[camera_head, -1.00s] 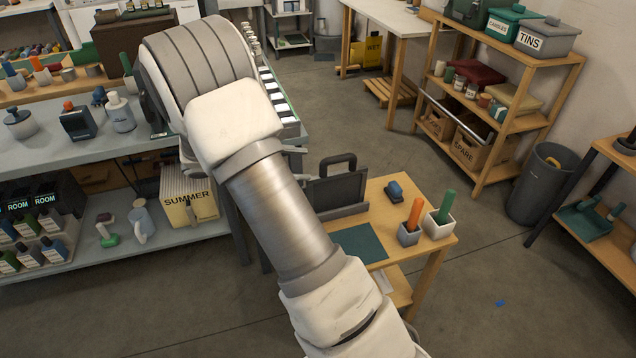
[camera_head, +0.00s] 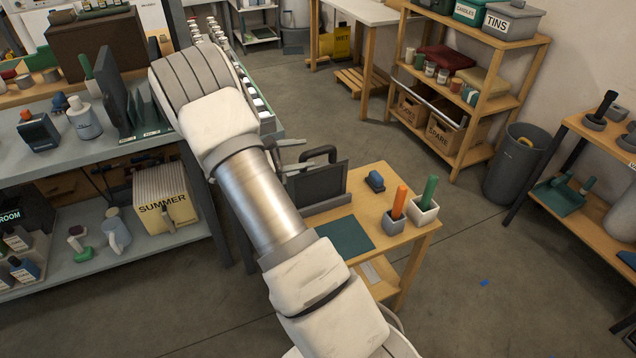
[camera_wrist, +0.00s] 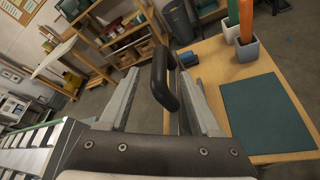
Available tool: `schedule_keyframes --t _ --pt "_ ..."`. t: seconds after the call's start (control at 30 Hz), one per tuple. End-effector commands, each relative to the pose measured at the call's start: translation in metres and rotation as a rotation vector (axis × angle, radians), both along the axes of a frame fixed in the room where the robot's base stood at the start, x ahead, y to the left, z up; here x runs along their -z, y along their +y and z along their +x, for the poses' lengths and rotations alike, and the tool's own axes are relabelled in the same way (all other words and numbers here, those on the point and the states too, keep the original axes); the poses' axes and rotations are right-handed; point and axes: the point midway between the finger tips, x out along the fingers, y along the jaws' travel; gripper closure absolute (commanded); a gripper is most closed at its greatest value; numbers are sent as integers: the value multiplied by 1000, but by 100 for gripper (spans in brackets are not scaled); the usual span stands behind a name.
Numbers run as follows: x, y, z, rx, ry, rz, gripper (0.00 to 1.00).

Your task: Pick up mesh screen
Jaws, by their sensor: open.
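A dark grey upright panel (camera_head: 316,184) with a black loop handle (camera_head: 322,152) stands in a low grey base on the small wooden table; it looks like the mesh screen, though no mesh can be made out. My gripper (camera_head: 298,156) is at the panel's left end near handle height, partly hidden by my arm. In the wrist view my gripper (camera_wrist: 163,74) is open, and the black handle (camera_wrist: 160,82) shows between its two fingers in the picture. I cannot tell how far ahead of the fingertips the handle is. The panel's lower part is hidden in the wrist view.
The small table (camera_head: 401,247) also holds a teal mat (camera_head: 344,236), a blue object (camera_head: 375,181), and two pots with an orange (camera_head: 399,202) and a green (camera_head: 430,191) stick. A grey workbench (camera_head: 160,155) stands close on the left.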

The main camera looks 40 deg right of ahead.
Motion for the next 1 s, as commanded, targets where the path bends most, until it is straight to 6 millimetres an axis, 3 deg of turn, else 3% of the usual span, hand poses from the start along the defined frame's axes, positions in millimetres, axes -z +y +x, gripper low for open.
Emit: schedule_keyframes --t 0.17,0.5,0.77,1.0 --pt "4 -10 0 0 -1 0 36" --pt "20 -52 2 1 -2 0 36" --pt "21 -54 2 0 -1 1 36" --pt "21 -54 2 0 -1 1 75"
